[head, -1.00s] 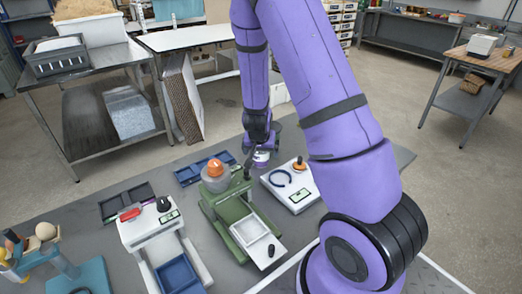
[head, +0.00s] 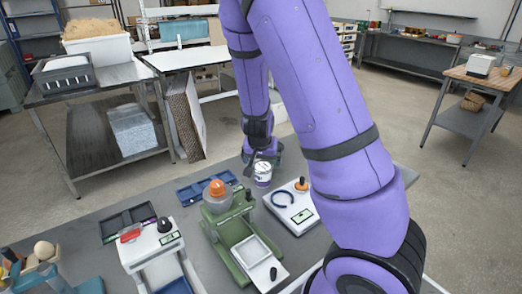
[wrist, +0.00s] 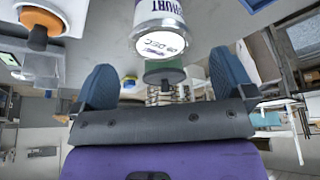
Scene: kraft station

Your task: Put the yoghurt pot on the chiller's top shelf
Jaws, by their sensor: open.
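The yoghurt pot (head: 262,175), white with a purple band, stands upright on the grey table. In the wrist view, the pot (wrist: 160,14) is at the top middle, with its round white end and printed date facing me. My gripper (head: 258,158) is just behind and above the pot in the head view, partly hidden by its own wrist. In the wrist view, my gripper (wrist: 163,75) has its two blue fingers wide apart, with the pot beyond their tips and nothing held. I cannot see the chiller in either view.
A blue tray (head: 195,187) lies left. Open floor lies beyond the table.

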